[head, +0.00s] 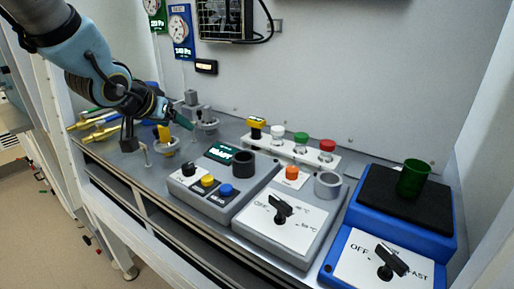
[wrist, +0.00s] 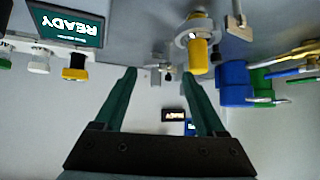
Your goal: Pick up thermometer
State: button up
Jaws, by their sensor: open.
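I cannot pick out a thermometer with certainty in either view. My gripper (head: 182,119) is at the left of the head view, above the back left of the bench, with green fingers pointing right. In the wrist view my gripper (wrist: 160,73) is open, its two green fingers apart with nothing held between them. Small metal fittings show beyond the fingertips. A yellow-topped piece (wrist: 198,56) in a grey ring holder stands just past the right finger; a yellow piece in a ring holder (head: 164,134) also shows below my arm in the head view.
A box with a green display (head: 222,152), a heater box with a dial (head: 283,215) and a blue shaker (head: 448,235) bearing a green cup (head: 413,178) fill the front. A white rack (head: 330,162) with coloured caps stands behind.

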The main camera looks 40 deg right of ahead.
aim_at(252, 121)
jog(key=s+d+m+g+h, duration=0.1)
jog(key=s+d, duration=0.2)
jog(key=s+d+m+h+b, duration=0.1)
jog(key=s+d, duration=0.1)
jog(key=d, duration=0.1)
jog(key=s+d+r+m+g+h, duration=0.1)
jog(key=s+d+h, duration=0.1)
jog(key=s+d, duration=0.1)
jog(key=shift+s+d+m+g+b, duration=0.3)
jog(key=shift+d+m+b, duration=0.1)
jog(key=shift+d, duration=0.2)
jog(key=d, duration=0.1)
jog(key=d+f, duration=0.1)
jog(key=d, duration=0.2)
jog(key=shift+d+f, duration=0.2)
jog(key=shift+f, duration=0.15)
jog(key=shift+x, duration=3.1)
jog(key=shift+w, duration=0.2)
jog(key=shift+c, duration=0.3)
grip_shut()
